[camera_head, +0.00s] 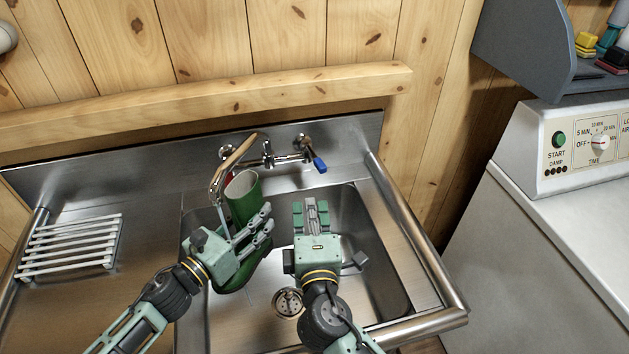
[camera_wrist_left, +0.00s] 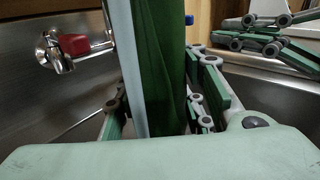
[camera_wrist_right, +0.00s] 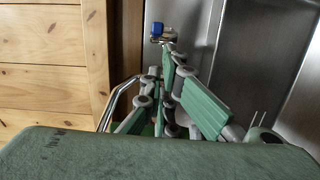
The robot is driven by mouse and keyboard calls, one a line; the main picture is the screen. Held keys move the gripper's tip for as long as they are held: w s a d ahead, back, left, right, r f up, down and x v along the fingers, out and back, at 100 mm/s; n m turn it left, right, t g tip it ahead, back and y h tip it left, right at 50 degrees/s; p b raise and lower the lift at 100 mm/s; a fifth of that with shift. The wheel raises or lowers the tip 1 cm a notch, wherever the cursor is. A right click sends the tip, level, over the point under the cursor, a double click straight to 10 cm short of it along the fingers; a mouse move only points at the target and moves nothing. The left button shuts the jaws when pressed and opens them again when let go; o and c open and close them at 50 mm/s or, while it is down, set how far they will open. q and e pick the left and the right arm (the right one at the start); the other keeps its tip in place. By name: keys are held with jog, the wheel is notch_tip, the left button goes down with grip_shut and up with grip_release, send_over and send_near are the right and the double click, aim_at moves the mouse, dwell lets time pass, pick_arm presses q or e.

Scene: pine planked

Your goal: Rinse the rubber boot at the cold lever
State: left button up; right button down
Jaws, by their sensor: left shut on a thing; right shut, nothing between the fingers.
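A green rubber boot (camera_head: 243,193) is upright in the sink, its open top near the metal spout (camera_head: 216,182). My left gripper (camera_head: 262,228) is shut on the boot's shaft, which also shows in the left wrist view (camera_wrist_left: 165,60). A pale strip like running water (camera_head: 223,216) comes down from the spout along the shaft's left side; I cannot tell whether it touches the boot. The blue lever (camera_head: 319,163) is on the tap's right and also shows in the right wrist view (camera_wrist_right: 157,29). My right gripper (camera_head: 311,214) is shut and empty over the basin, apart from the lever.
A red lever (camera_wrist_left: 75,45) is on the tap's other side. The sink basin (camera_head: 375,250) has a drain (camera_head: 288,301). A white rack (camera_head: 70,247) lies on the left drainboard. A white machine (camera_head: 570,250) stands at the right. A wooden ledge (camera_head: 200,103) runs behind the tap.

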jog(key=w+d+f+m+g+y, duration=0.1)
jog(key=w+d+f+m+g, duration=0.1)
jog(key=d+f+m+g, duration=0.4)
jog(key=w+d+f+m+g+y, duration=0.1)
jog(key=w+d+f+m, duration=0.2)
jog(key=f+m, duration=0.55)
jog(key=w+d+r+m+t+y, duration=0.2)
jog(key=d+r+m+y, duration=0.2)
jog(key=r+m, duration=0.3)
jog(key=w+d+r+m+t+y, duration=0.1)
jog(key=w+d+r+m+y, duration=0.15)
jog(key=d+r+m, duration=0.4)
pick_arm(q)
jog(key=shift+r, duration=0.1)
pick_arm(e)
jog(key=w+a+r+m, duration=0.1)
jog(key=w+a, duration=0.3)
jog(key=a, duration=0.7)
jog(key=shift+w+a+y, duration=0.35)
jog(key=shift+w+a, duration=0.05)
